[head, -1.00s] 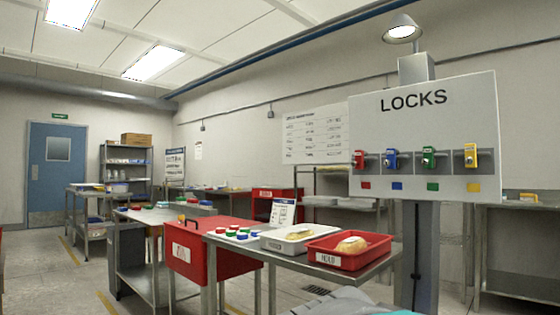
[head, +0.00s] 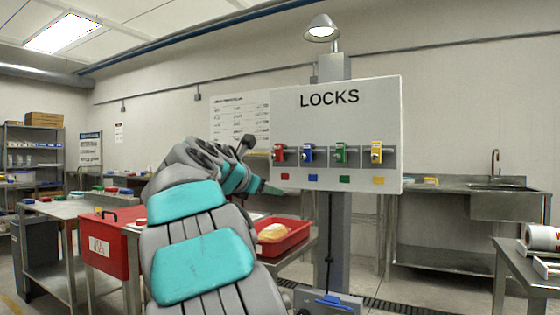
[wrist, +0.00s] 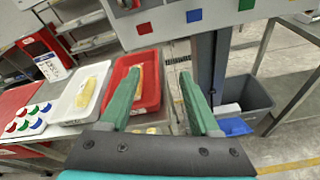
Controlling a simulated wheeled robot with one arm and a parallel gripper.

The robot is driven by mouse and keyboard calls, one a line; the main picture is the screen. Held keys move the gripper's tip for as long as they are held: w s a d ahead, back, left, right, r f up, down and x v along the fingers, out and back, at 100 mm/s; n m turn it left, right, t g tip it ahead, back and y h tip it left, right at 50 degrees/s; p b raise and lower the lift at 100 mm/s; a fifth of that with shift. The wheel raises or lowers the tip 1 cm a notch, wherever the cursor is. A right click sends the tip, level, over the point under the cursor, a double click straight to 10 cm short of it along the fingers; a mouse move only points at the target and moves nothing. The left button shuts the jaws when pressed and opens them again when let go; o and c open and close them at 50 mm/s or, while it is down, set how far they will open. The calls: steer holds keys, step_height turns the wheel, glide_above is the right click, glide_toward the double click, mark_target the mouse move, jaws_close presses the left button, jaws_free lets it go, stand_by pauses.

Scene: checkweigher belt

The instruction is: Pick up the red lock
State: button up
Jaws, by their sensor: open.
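The red lock (head: 279,152) hangs at the left end of a row on the white LOCKS board (head: 350,100), above a red square. Blue (head: 307,153), green (head: 340,153) and yellow (head: 376,151) locks hang to its right. My gripper (head: 268,188) is in front of the board's lower left, a little below and left of the red lock in the picture, apart from it. In the wrist view my gripper (wrist: 158,78) has its two green fingers spread with nothing between them. The red lock's body is not clearly visible there; the board's lower edge shows at the top.
A red tray (head: 290,245) with a yellowish item sits on the steel table below the board's left side. A white tray (wrist: 95,75) stands beside it in the wrist view. The board's grey post (head: 334,235) rises from the floor, with a grey bin (wrist: 245,95) near its foot.

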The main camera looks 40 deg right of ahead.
mark_target(277, 145)
steer(key=w+d+r+n+h, duration=0.1)
steer(key=r, duration=0.2)
steer(key=w+d+r+n+h, duration=0.1)
steer(key=r, duration=0.2)
steer(key=w+d+r+n, duration=0.1)
steer(key=r, duration=0.2)
steer(key=shift+w+d+r+n+t+h+p, duration=0.15)
steer(key=shift+d+r+n+t+h+p, duration=0.15)
steer(key=shift+r+n+h+p, duration=0.1)
steer(key=shift+w+d+r, duration=0.2)
steer(key=shift+w+d, duration=0.2)
steer(key=shift+d, duration=0.35)
steer(key=shift+w+d+r, duration=0.2)
steer(key=shift+w+d, duration=0.2)
steer(key=shift+d, duration=0.35)
steer(key=shift+p+x, duration=0.4)
steer(key=shift+x, duration=0.7)
jaws_close()
